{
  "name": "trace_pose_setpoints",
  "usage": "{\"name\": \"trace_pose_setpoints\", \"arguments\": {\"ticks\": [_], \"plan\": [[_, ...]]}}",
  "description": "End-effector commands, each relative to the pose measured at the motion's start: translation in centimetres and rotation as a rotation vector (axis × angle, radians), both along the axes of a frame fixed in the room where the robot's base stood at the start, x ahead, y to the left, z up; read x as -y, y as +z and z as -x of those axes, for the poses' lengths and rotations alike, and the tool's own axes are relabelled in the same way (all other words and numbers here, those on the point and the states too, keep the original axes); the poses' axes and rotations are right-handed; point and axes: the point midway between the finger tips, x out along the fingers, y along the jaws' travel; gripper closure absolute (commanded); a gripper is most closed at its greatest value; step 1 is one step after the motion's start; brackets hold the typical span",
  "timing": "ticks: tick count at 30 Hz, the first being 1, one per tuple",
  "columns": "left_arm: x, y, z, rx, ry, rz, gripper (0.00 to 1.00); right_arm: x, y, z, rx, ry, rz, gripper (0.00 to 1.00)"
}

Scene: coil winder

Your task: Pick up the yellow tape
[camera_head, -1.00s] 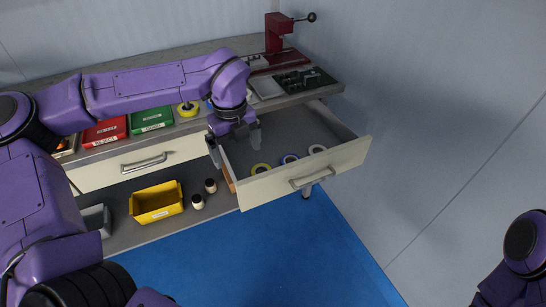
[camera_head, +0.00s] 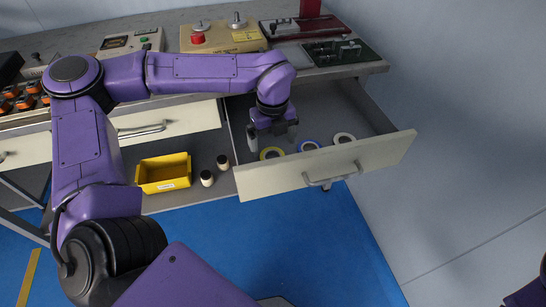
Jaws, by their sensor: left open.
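The yellow tape (camera_head: 271,153) is a ring lying in the open drawer (camera_head: 340,164), near its front left corner. A blue tape (camera_head: 308,145) and a white tape (camera_head: 343,138) lie to its right in a row. My left gripper (camera_head: 274,145) is open and points down into the drawer, just above and behind the yellow tape. Its fingers hide a little of the area around the tape. I cannot tell whether they touch it. Only a bit of my right arm shows at the lower right edge; its gripper is out of view.
The drawer's front panel and side walls surround the tapes. A yellow bin (camera_head: 163,173) and two small bottles (camera_head: 207,178) stand on the lower shelf. The bench top above holds a beige box (camera_head: 222,38) and a green fixture (camera_head: 343,53). The blue floor in front is clear.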

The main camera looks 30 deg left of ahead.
Motion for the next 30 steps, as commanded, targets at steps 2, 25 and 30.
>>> {"name": "trace_pose_setpoints", "arguments": {"ticks": [2, 25, 30], "plan": [[-0.1, -1.8, 0.1, -0.006, -0.001, 0.0, 0.0, 0.0, -0.2, 0.0, 0.0, 0.0, 0.0, 0.57], [-0.2, -4.3, 0.0, -0.001, 0.001, 0.001, 0.57, 0.0, -0.5, 0.0, 0.0, 0.0, 0.0, 0.57], [-0.2, -3.3, 0.0, 0.003, 0.001, 0.001, 0.57, 0.0, -0.3, 0.0, 0.0, 0.0, 0.0, 0.57]]}}
